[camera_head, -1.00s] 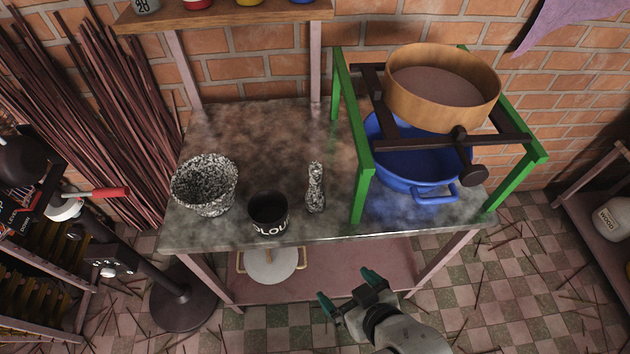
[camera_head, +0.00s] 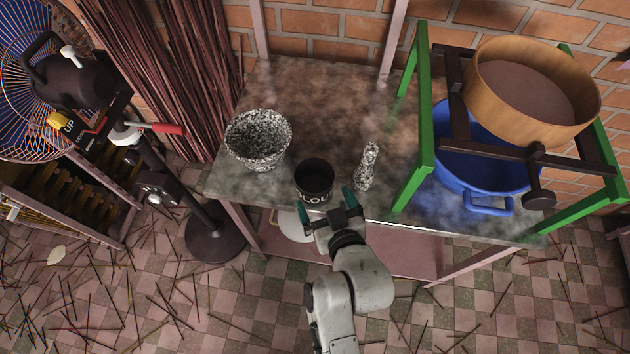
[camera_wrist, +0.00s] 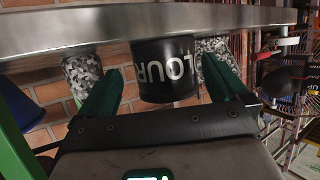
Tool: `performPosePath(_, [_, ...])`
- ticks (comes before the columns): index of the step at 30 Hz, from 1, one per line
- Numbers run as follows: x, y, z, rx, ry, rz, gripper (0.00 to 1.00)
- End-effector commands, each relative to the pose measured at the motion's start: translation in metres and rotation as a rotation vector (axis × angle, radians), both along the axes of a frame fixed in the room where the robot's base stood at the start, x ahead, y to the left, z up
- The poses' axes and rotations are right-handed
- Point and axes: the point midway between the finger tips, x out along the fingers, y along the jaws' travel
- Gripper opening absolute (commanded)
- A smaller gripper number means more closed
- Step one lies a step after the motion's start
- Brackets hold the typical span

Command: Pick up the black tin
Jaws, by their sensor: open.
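The black tin (camera_head: 314,178) stands upright on the front edge of the stone-topped table, with pale lettering on its side and an open top. In the wrist view the tin (camera_wrist: 165,70) appears inverted, ahead of and between the two green fingertips. My gripper (camera_head: 328,209) is open and empty, just in front of the tin at the table's front edge. In the wrist view my gripper (camera_wrist: 165,90) has a finger on each side of the tin's outline. I cannot tell whether either finger touches it.
A green frame (camera_head: 412,150) with a sieve (camera_head: 535,90) and blue basin (camera_head: 482,165) fills the table's right side. The table's back (camera_head: 330,95) is clear.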

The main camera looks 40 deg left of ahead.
Motion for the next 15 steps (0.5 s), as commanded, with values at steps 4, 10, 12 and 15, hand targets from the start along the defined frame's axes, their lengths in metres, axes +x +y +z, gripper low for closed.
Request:
performPosePath(4, [0.006,0.019,-0.003,0.0,0.0,0.002,1.0])
performPosePath(10, [0.016,0.036,-0.013,0.001,0.001,0.001,1.0])
performPosePath(12, [0.017,0.039,-0.015,0.0,0.002,0.001,1.0])
performPosePath(15, [0.018,0.04,-0.016,0.0,0.0,0.0,1.0])
